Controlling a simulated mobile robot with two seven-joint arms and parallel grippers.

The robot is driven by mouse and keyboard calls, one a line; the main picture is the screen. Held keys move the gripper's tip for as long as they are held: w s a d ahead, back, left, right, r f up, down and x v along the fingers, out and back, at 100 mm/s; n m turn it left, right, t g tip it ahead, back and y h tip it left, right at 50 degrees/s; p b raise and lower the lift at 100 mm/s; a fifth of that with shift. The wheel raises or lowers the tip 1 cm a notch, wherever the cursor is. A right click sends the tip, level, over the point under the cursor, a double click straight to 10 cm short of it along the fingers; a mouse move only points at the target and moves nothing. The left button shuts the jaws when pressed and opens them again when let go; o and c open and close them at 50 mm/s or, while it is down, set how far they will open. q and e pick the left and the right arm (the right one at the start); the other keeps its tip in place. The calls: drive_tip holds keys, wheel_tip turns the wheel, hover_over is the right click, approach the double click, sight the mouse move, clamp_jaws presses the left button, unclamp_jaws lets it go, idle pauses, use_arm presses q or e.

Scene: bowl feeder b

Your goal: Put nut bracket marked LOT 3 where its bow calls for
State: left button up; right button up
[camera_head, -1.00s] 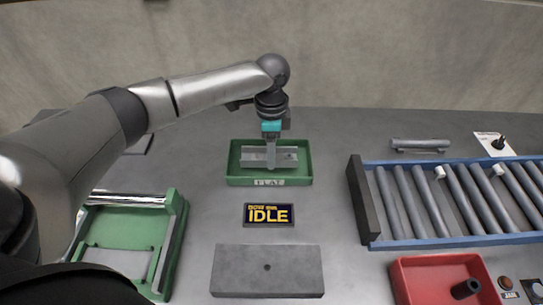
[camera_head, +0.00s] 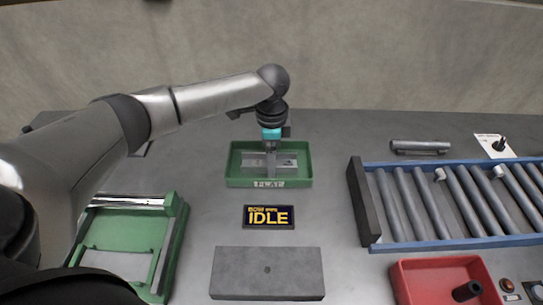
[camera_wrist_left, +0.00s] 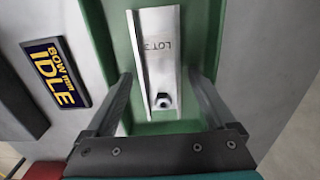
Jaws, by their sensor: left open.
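The nut bracket (camera_wrist_left: 158,50) is a pale metal channel with "LOT 3" on it and a nut near one end. It lies in the green tray labelled FLAT (camera_head: 234,177); in the head view the bracket (camera_head: 288,161) is partly hidden behind my fingers. My left gripper (camera_head: 270,174) points down into this tray. In the left wrist view its open fingers (camera_wrist_left: 160,80) stand on either side of the bracket near the nut end, with gaps showing. My right gripper is out of view.
A display reading IDLE (camera_head: 269,217) and a grey block (camera_head: 267,273) lie in front of the tray. A green fixture (camera_head: 122,229) stands at left. A blue-framed roller conveyor (camera_head: 450,163) and a red bin (camera_head: 410,266) with a dark cylinder are at right.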

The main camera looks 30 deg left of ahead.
use_arm(q)
drive_tip(key=shift+r, duration=0.15)
wheel_tip(320, 180, up, 12)
drive_tip(key=p, duration=0.2)
drive_tip(key=shift+p, duration=0.3)
